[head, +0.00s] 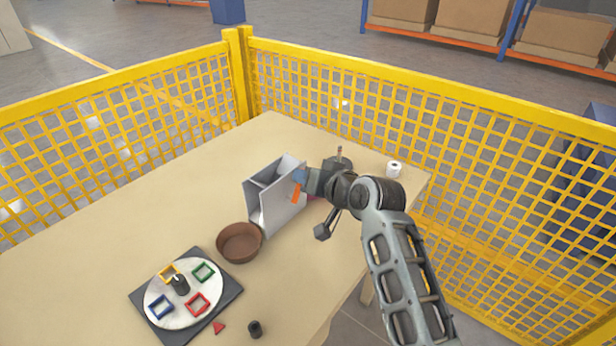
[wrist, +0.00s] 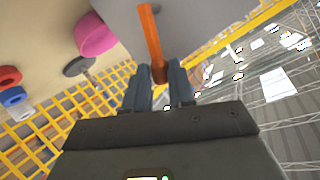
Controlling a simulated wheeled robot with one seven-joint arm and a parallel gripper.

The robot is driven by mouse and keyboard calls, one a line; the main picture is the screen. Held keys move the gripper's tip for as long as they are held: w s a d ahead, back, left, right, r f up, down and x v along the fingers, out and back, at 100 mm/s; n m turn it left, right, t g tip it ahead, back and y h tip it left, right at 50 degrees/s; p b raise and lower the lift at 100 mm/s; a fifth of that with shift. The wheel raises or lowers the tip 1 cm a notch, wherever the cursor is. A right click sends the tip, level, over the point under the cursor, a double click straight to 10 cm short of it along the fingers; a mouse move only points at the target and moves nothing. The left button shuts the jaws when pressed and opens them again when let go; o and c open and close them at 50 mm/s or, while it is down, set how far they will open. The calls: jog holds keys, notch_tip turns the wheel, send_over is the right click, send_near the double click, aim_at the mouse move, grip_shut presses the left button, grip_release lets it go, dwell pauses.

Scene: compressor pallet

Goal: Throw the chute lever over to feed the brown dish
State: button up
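The grey chute (head: 284,212) stands on the table as an upright, open-topped box with slanted inner panels. The brown dish (head: 239,243) is a round, empty-looking bowl at its lower left end. The orange lever (head: 296,193) is on the chute's right side, and it also shows in the wrist view (wrist: 150,35), running down between the fingers. My gripper (wrist: 159,75) has its fingers close on both sides of the lever's free end and looks shut on it. In the head view my gripper (head: 303,180) is at the lever, and my wrist hides part of the chute's surroundings.
A dark square base (head: 228,293) with a white disc and coloured frames lies in front of the dish. A red triangle (head: 218,328) and a dark cylinder (head: 255,329) are nearby. A white roll (head: 394,169) stands at the right. Yellow mesh fence (head: 420,110) borders the table behind.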

jog(key=shift+o, duration=0.7)
jog(key=v, duration=0.7)
jog(key=shift+s+d+b, duration=0.2)
jog(key=shift+s+b, duration=0.1)
jog(key=shift+b, duration=0.05)
jog(key=shift+r, duration=0.15)
